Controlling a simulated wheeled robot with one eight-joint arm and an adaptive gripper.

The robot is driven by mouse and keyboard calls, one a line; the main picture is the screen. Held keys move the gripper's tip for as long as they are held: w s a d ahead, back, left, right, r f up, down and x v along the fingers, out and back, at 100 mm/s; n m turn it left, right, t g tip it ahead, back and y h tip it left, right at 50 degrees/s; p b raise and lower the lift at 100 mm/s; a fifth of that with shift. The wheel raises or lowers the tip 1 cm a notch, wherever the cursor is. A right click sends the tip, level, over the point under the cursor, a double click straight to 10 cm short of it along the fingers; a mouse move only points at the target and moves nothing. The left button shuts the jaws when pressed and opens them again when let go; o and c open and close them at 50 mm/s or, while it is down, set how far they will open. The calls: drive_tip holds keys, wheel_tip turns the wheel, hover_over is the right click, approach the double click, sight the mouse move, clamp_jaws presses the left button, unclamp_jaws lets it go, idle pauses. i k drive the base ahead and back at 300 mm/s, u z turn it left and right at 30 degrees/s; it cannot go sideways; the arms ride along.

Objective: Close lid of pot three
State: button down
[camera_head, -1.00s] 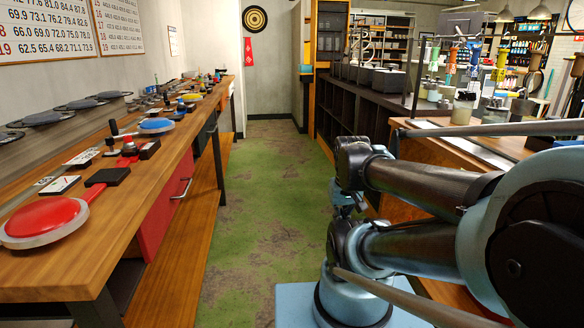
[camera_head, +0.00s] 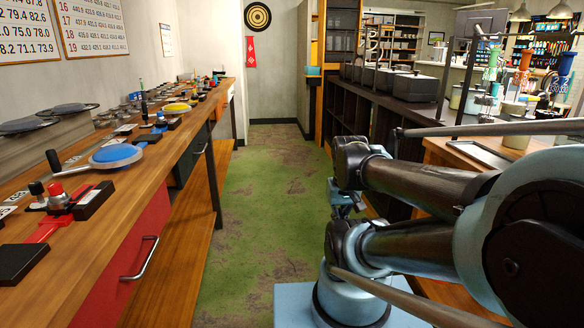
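I cannot tell which vessel is pot three, as no number three is readable on any of them. On the right counter, a pale pot (camera_head: 516,111) stands below colored hanging items. A smaller pale pot (camera_head: 456,97) stands to its left, farther back. Whether their lids are open or shut is too small to tell. My folded arm (camera_head: 430,190) fills the right foreground, well short of these pots. I cannot make out its gripper fingers.
The left wooden bench (camera_head: 130,200) holds a blue round disc (camera_head: 116,154), a black-topped red tool (camera_head: 58,198) and several other items. Dark lidded boxes (camera_head: 415,87) line the right counter. The green floor aisle (camera_head: 265,190) is clear ahead.

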sight(360, 56)
drive_tip(key=i, duration=3.85)
drive_tip(key=z, duration=0.4)
drive_tip(key=k, duration=1.2)
drive_tip(key=u, duration=0.65)
